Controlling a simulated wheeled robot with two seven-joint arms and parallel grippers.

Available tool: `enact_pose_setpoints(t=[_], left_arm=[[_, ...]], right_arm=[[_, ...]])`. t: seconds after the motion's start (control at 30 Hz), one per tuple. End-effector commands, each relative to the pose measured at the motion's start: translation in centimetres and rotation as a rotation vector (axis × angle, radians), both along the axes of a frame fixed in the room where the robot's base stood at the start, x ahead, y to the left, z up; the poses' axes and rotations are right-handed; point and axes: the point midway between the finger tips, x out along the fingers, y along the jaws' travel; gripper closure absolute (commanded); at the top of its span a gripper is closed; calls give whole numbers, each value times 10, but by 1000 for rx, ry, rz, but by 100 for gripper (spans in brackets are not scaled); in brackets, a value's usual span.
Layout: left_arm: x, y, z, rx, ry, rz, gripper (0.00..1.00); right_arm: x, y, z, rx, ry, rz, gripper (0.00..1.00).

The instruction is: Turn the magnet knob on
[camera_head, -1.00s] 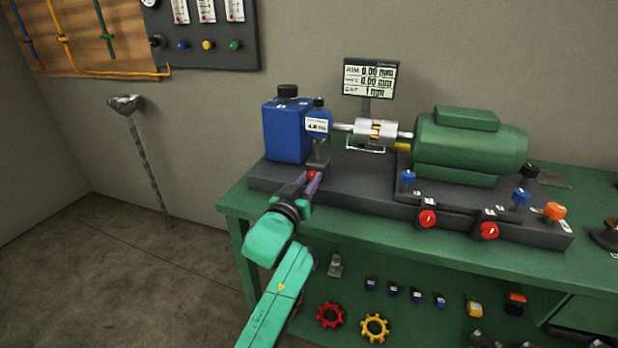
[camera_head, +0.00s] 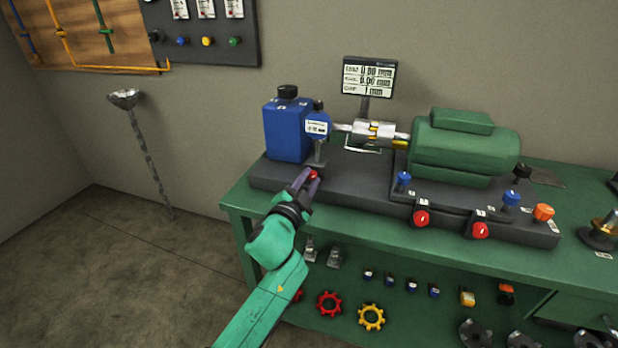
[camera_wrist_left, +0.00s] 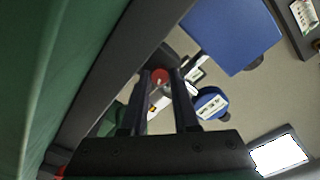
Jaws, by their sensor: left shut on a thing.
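The red magnet knob (camera_head: 313,174) sits low on the front of a small magnetic base, below the round blue dial indicator (camera_head: 318,124). My left gripper (camera_head: 306,179) is at the front edge of the dark machine bed with its fingertips around the knob. In the left wrist view the red knob (camera_wrist_left: 159,76) shows between the two dark fingers (camera_wrist_left: 163,82), which are shut on it. The dial indicator (camera_wrist_left: 211,104) is also there. The fingers hide part of the knob and base, and any on/off mark is too small to read. My right gripper is not in view.
A blue block (camera_head: 287,132) stands behind the knob, and a green motor (camera_head: 466,145) stands to the right. A display (camera_head: 369,77) rises behind the shaft. Two more red knobs (camera_head: 421,218) (camera_head: 480,230) sit along the bed's front. Open floor lies left of the bench.

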Motion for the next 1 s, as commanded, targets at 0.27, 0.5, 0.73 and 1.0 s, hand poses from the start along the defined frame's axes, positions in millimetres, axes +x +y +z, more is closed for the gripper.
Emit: enact_pose_setpoints(t=[0.27, 0.5, 0.73, 1.0], left_arm=[[0, 0, -1, 238, -86, 0, 100], [0, 0, -1, 396, -145, 0, 100], [0, 0, -1, 483, -178, -1, 100], [0, 0, -2, 514, -189, -1, 100]], right_arm=[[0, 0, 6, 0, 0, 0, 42], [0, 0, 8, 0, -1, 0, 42], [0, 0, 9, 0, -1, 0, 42], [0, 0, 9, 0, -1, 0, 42]])
